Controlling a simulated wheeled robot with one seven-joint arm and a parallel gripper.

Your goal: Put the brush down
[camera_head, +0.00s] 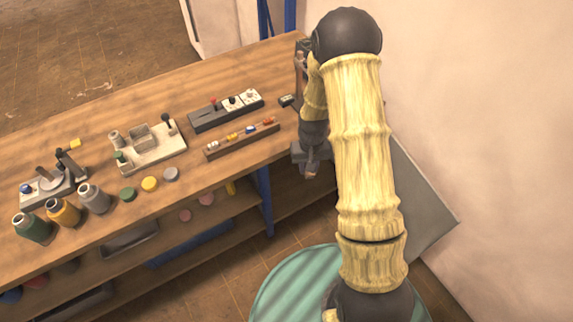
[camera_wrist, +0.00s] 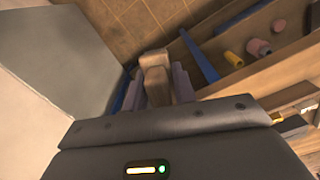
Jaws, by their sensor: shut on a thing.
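My gripper (camera_wrist: 158,88) is shut on a light wooden piece, which I take to be the brush (camera_wrist: 155,72). Its blocky end shows between the two grey-purple fingers in the wrist view; the rest of it is hidden. In the head view my gripper (camera_head: 312,160) hangs at the right end of the wooden workbench (camera_head: 95,105), by its edge. The brush is too small and covered there to make out clearly.
On the bench stand a row of bottles (camera_head: 62,211), a beige fixture (camera_head: 150,153), a dark switch panel (camera_head: 225,110) and a wooden rack (camera_head: 242,140). Lower shelves hold small items. A grey panel (camera_head: 425,205) leans by the wall at right. Bare bench lies at the back.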

